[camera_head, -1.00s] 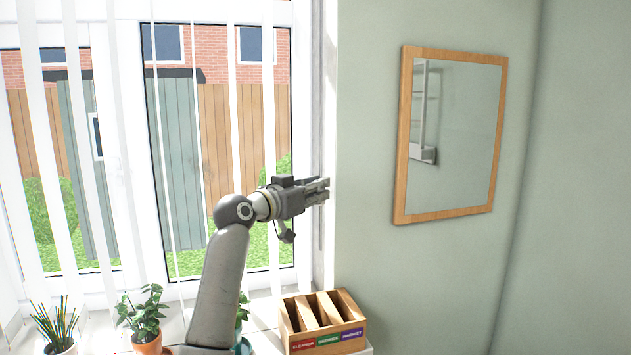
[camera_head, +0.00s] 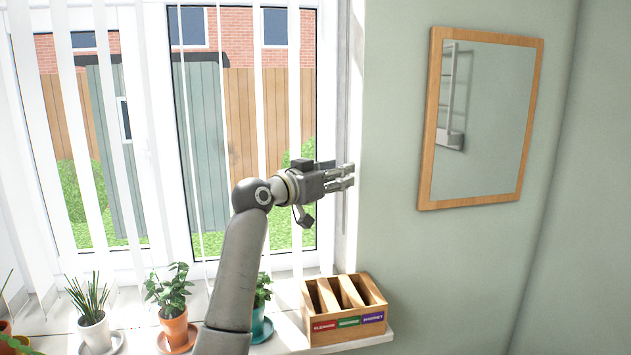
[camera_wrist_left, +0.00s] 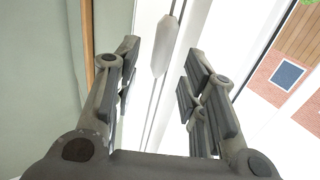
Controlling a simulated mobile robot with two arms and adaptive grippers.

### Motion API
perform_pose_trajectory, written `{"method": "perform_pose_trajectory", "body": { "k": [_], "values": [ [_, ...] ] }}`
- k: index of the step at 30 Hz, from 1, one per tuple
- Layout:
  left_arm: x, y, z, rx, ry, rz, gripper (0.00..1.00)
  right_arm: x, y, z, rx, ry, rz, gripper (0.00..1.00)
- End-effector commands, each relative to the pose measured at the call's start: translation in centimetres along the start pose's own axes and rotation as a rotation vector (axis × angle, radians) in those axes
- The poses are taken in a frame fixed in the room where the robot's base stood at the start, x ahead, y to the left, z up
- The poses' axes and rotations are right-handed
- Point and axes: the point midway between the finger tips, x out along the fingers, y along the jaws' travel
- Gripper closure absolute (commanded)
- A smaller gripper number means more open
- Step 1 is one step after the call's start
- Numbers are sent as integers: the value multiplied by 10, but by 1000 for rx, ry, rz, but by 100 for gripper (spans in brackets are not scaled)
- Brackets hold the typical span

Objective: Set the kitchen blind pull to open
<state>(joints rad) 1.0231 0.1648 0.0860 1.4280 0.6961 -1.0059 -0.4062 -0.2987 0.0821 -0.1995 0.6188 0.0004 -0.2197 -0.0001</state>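The blind pull (camera_wrist_left: 165,47) is a white tapered weight on thin cords in the left wrist view. It appears between the two fingers of my left gripper (camera_wrist_left: 158,85), near the fingertips' far end, and no finger touches it. My left gripper also shows in the head view (camera_head: 345,176), in front of the window's right edge, with its fingers pointing right. It is open and empty. I cannot make out the pull in the head view. The white vertical blind slats (camera_head: 75,130) hang spread across the window, with gaps showing the garden. My right gripper is not in view.
A wooden organiser box (camera_head: 345,312) stands on the sill below my left gripper. Potted plants (camera_head: 170,300) line the sill to the left. A wood-framed mirror (camera_head: 480,118) hangs on the green wall at right. The wall area between gripper and mirror is clear.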

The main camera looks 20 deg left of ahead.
Motion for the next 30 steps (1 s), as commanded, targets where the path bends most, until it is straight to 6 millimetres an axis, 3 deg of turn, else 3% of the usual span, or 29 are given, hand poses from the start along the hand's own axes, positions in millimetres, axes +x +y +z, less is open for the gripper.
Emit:
{"method": "perform_pose_trajectory", "body": {
  "k": [15, 21, 30],
  "values": [
    [-90, 0, 1, 1, -1, -1, 61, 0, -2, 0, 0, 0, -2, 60],
    [-103, 0, 1, 0, -2, 0, 61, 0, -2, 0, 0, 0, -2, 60],
    [-104, 0, 1, -1, -2, 1, 61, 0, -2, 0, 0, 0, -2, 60]
  ]
}}
